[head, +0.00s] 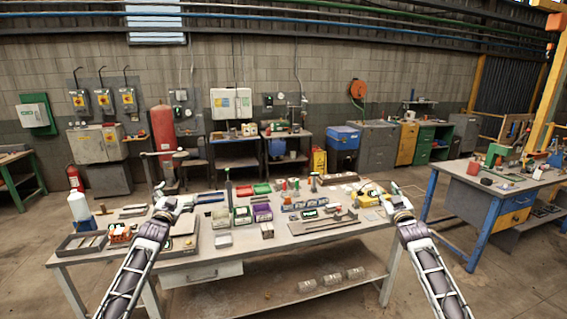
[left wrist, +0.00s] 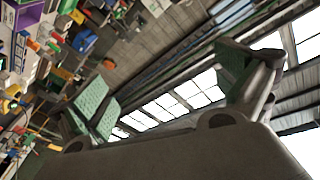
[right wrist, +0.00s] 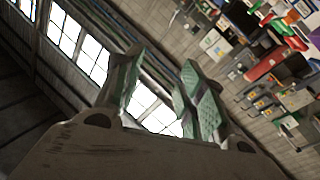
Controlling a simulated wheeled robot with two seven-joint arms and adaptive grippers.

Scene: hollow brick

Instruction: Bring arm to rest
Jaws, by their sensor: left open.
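My left gripper (head: 166,192) is raised at the left front of the workbench (head: 215,254) in the head view. In the left wrist view its two green-padded fingers (left wrist: 168,82) stand wide apart with nothing between them. My right gripper (head: 388,194) is raised by the bench's right end. In the right wrist view its fingers (right wrist: 162,70) are closer together, with a gap and nothing held between them. Both wrist cameras look past the fingers to the roof windows and wall. The fingers are small in the head view.
The workbench carries several small bins, including a green bin (head: 242,215) and a purple bin (head: 262,212), a white bottle (head: 80,209) and a dark tray (head: 82,243). A second, blue-legged bench (head: 470,205) stands at the right. Floor shows between the benches.

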